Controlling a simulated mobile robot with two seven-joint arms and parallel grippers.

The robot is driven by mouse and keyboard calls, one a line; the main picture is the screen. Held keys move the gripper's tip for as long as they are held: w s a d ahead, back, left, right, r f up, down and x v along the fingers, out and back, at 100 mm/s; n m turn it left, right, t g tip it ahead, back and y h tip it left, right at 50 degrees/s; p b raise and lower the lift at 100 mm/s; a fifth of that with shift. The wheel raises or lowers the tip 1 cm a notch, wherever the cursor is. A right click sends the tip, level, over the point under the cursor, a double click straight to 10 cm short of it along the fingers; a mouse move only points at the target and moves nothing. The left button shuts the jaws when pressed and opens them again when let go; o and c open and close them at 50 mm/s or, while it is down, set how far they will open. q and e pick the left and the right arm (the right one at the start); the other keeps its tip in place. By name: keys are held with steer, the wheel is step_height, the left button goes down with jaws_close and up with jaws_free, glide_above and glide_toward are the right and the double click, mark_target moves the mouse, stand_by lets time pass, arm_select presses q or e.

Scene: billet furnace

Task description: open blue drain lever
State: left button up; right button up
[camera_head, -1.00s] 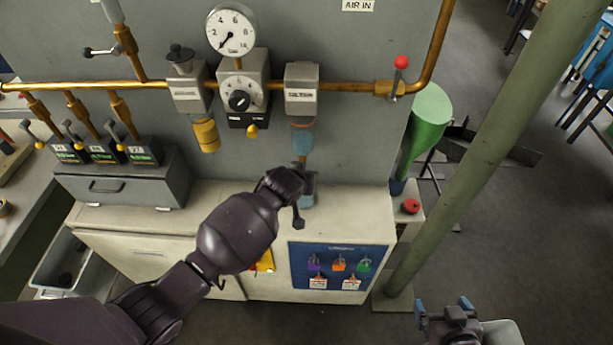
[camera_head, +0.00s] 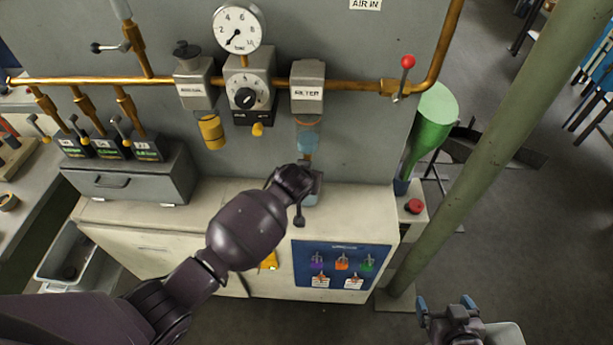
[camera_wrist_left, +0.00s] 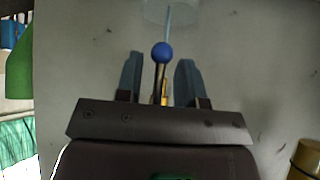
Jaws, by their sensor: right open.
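The blue ball (camera_wrist_left: 162,49) of the drain lever shows in the left wrist view, on a thin dark stem. My left gripper (camera_wrist_left: 159,62) has its two fingers apart, one on each side of the lever, with a gap visible on both sides. In the head view my left gripper (camera_head: 303,192) is below the filter (camera_head: 307,88) and its bluish bowl (camera_head: 307,141); the wrist covers the fingers, and the lever cannot be made out. My right gripper (camera_head: 445,305) is open and empty at the lower right, away from the cabinet.
A brass pipe (camera_head: 350,85) runs along the panel, with a red-knobbed valve (camera_head: 404,77) at its right. A gauge (camera_head: 237,29) and regulator (camera_head: 247,90) stand left of the filter. A green post (camera_head: 480,150) rises at right. The white cabinet top (camera_head: 355,202) is mostly clear.

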arm_select(q)
steer(key=v, duration=1)
steer(key=shift+s+r, duration=0.3)
stand_by(0.6)
step_height(320, 180, up, 5)
steer(key=w+m+t+h, duration=0.2)
steer(key=t+h, duration=0.1)
steer(key=s+a+f+t+y+b, duration=0.1)
steer(key=s+a+f+t, duration=0.25)
steer(key=a, duration=0.55)
steer(key=s+a+f+n+g+y+b, duration=0.1)
steer(key=s+a+f+g+y, duration=0.1)
steer(key=s+a+f, duration=0.4)
steer(key=s+a+f+n+g+y+b, duration=0.1)
steer(key=s+a+f, duration=0.6)
steer(key=s, duration=0.7)
step_height(320, 180, down, 2)
steer(key=shift+a+f+n+g+y, duration=0.1)
steer(key=shift+a+n+g+y, duration=0.25)
steer(key=shift+n, duration=0.35)
